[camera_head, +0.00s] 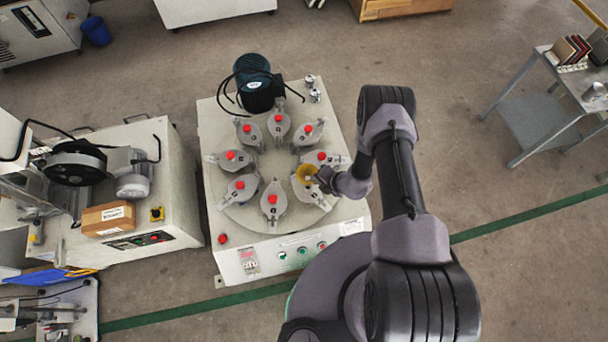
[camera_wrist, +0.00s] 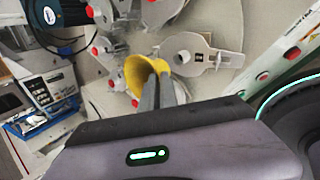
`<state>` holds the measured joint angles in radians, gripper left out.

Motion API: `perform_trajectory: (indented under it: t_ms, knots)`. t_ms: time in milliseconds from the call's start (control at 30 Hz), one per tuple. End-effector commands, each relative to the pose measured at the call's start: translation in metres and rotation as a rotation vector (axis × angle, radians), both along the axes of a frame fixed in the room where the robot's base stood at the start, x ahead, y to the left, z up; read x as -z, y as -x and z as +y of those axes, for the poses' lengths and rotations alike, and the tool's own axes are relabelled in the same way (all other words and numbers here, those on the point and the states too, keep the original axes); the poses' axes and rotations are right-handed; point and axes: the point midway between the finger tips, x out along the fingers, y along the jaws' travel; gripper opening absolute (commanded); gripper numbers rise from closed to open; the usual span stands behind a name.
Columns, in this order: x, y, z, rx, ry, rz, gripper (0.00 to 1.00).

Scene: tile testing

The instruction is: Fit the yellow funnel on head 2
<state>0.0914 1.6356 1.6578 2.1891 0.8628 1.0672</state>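The yellow funnel (camera_head: 305,173) is at the right side of the round turntable, and it also shows in the wrist view (camera_wrist: 136,72). My gripper (camera_wrist: 160,72) has its two fingers close together on the funnel's wall. A grey head without a red knob (camera_head: 312,193) lies right by the funnel. In the wrist view this head (camera_wrist: 212,58) shows a round opening, with the funnel beside it in the picture. I cannot tell the funnel's height over it, or read a head number. Several other grey heads (camera_head: 272,203) carry red knobs.
The turntable sits on a pale machine (camera_head: 230,240) with buttons on its front and a dark motor (camera_head: 253,84) at the back. A machine with a cardboard box (camera_head: 108,219) stands to the left. A grey table (camera_head: 540,115) stands at the far right, with open floor between.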

Motion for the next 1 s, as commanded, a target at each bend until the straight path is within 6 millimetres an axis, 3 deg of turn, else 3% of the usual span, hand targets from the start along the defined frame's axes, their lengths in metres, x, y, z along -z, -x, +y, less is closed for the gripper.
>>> perform_trajectory:
  t_ms: [267, 600, 1000]
  knots:
    - [0.017, 0.0, -0.002, 0.015, 0.0, -0.002, 0.0]
    - [0.059, -0.001, -0.002, 0.015, 0.0, -0.002, 0.0]
    - [0.059, -0.001, -0.002, 0.014, -0.001, -0.002, 0.0]
